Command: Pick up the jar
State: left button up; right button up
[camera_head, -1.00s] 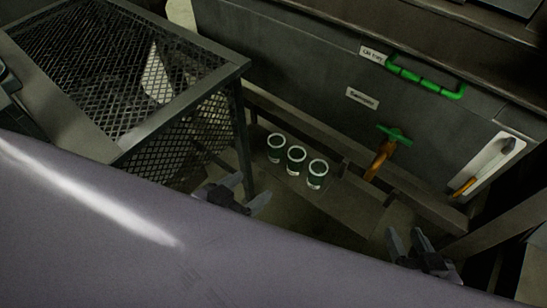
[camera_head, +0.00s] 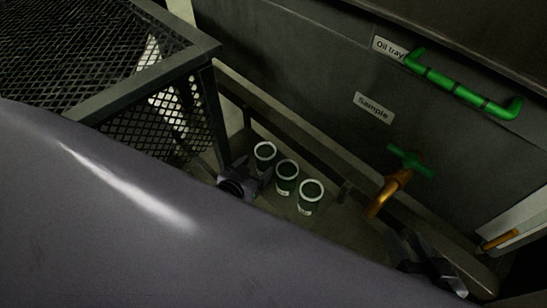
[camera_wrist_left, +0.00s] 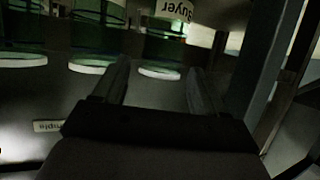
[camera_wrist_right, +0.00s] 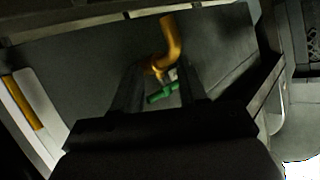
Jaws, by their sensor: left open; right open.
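Three green jars with white rims stand in a row on a ledge in the head view: a left jar (camera_head: 264,156), a middle jar (camera_head: 286,178) and a right jar (camera_head: 310,197). My left gripper (camera_head: 254,169) is open and empty, close to the left and middle jars. In the left wrist view, inverted, one jar labelled "Buyer" (camera_wrist_left: 164,46) appears between the open fingers (camera_wrist_left: 160,72), beyond their tips. Another jar (camera_wrist_left: 97,38) shows beside it. My right gripper (camera_head: 425,245) is open and empty, below the orange tap; its fingers (camera_wrist_right: 158,75) frame the tap in its wrist view.
An orange tap with a green handle (camera_head: 395,185) sticks out right of the jars. A green bar handle (camera_head: 460,88) and "Sample" label (camera_head: 373,107) are on the dark machine wall. A mesh cage (camera_head: 180,115) stands left of the jars. A purple-grey curved surface (camera_head: 120,220) fills the lower left.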

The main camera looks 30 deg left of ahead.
aim_at(260, 160)
pick_arm(q)
jog(key=shift+b+x, duration=0.4)
jog(key=shift+x, duration=0.7)
jog(key=b+x, duration=0.2)
jog(key=x, duration=0.1)
jog(key=shift+w+a, duration=0.15)
jog(key=shift+a, duration=0.1)
jog(key=shift+w+f, duration=0.15)
jog(key=shift+w, duration=0.55)
pick_arm(e)
jog(key=shift+w+a+f+y, duration=0.1)
jog(key=shift+a+f+y, duration=0.05)
jog(key=shift+a+y, duration=0.25)
jog(key=shift+w+a+f+y, duration=0.1)
jog(key=shift+a+y, duration=0.2)
jog(key=shift+a, duration=0.2)
pick_arm(q)
jog(key=c, duration=0.8)
